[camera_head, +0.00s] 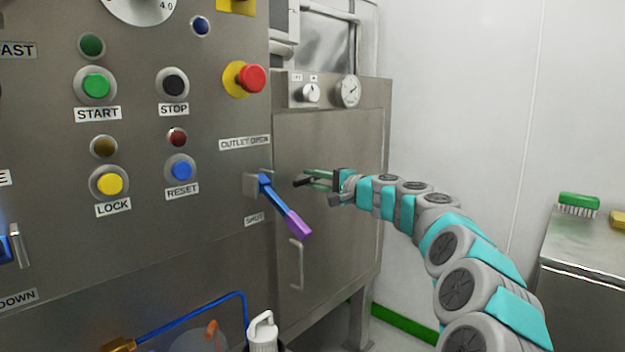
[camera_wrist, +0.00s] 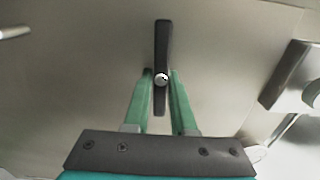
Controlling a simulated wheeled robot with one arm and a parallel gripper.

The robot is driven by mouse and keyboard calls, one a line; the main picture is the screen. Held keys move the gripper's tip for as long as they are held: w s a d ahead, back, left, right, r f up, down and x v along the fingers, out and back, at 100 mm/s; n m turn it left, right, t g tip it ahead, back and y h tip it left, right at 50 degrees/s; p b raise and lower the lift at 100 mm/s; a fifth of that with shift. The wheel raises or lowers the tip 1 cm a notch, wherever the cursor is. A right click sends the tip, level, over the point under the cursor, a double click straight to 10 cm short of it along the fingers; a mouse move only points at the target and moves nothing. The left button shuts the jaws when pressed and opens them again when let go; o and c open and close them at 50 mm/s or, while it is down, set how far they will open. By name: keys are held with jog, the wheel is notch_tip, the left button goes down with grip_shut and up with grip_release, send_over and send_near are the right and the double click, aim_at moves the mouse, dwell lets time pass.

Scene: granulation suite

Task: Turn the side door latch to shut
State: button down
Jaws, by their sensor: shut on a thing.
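The side door latch (camera_wrist: 162,42) is a dark bar with a bright round pivot at its middle, on the grey steel side door (camera_head: 330,140). In the wrist view the bar runs up and down the picture. My gripper (camera_wrist: 161,75) has its two green fingers on either side of the bar, close to the pivot, and is shut on it. In the head view my gripper (camera_head: 312,179) reaches the door from the right, and the dark end of the latch (camera_head: 301,182) shows just left of the fingers. The fingers hide part of the latch there.
A blue lever with a purple grip (camera_head: 298,224) sticks out left of my gripper, by OUTLET OPEN and SHUT labels. A door handle (camera_head: 296,265) is below. A knob (camera_head: 311,93) and gauge (camera_head: 348,91) sit above. A steel bench (camera_head: 590,245) stands at right.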

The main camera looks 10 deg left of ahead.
jog(key=c, duration=0.8)
grip_release()
jog(key=shift+o, duration=0.2)
jog(key=b+v, duration=0.1)
jog(key=v, duration=0.6)
jog(key=shift+s+d, duration=0.2)
jog(key=shift+d, duration=0.15)
